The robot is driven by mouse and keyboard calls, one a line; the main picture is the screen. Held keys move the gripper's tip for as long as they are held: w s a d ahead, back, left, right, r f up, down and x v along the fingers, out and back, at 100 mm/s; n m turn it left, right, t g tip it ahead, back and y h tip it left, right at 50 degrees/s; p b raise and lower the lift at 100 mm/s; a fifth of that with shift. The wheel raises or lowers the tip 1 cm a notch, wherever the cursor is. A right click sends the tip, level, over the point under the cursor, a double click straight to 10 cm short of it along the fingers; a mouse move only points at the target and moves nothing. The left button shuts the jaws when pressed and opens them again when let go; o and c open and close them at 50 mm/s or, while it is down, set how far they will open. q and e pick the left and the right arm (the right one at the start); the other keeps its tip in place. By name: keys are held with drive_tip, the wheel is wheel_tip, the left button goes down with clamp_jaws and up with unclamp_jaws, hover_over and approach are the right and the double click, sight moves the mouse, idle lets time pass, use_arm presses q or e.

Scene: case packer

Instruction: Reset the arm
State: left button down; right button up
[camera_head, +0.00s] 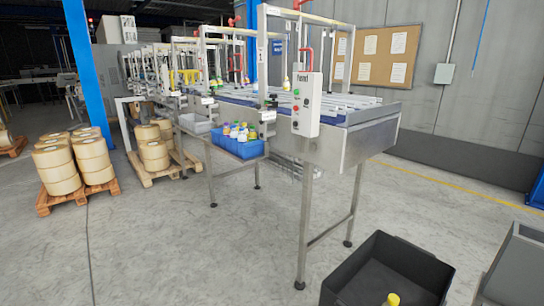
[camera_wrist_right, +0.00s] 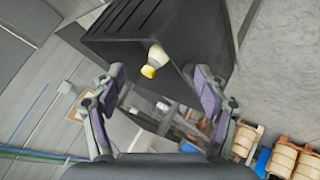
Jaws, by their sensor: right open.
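My right gripper (camera_wrist_right: 158,82) shows in the right wrist view with its two fingers wide apart and nothing between them. Beyond the fingertips is a black crate (camera_wrist_right: 210,25) with a white bottle with a yellow cap (camera_wrist_right: 154,60) in it. In the head view the same kind of black crate (camera_head: 412,262) stands at the bottom right, and a yellow cap (camera_head: 392,299) shows inside it at the picture's lower edge. Neither gripper is visible in the head view. The left gripper shows in no view.
The case packer (camera_head: 345,140) stands at centre, with a control box (camera_head: 306,104) on its near end. A blue crate of several bottles (camera_head: 237,147) sits on its side shelf. Pallets of rolls (camera_head: 75,165) stand left. A grey bin (camera_head: 518,268) is at lower right. The floor at front left is clear.

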drive_tip(key=s+a+f+m+g+y, duration=0.2)
drive_tip(key=s+a+f+g+y, duration=0.25)
drive_tip(key=s+a, duration=0.3)
wheel_tip(320, 180, down, 23)
drive_tip(key=s+d+g+p, duration=0.2)
drive_tip(key=p, duration=0.1)
drive_tip(key=s+d+f+p, duration=0.1)
drive_tip(key=s+f, duration=0.6)
drive_tip(key=s, duration=0.2)
drive_tip(key=s+f+p, duration=0.1)
drive_tip(key=s+f, duration=0.7)
drive_tip(key=s, duration=0.2)
drive_tip(key=shift+s+d+g+h+p, duration=0.25)
drive_tip(key=shift+d+g+h+p, duration=0.1)
drive_tip(key=shift+d+p, duration=0.05)
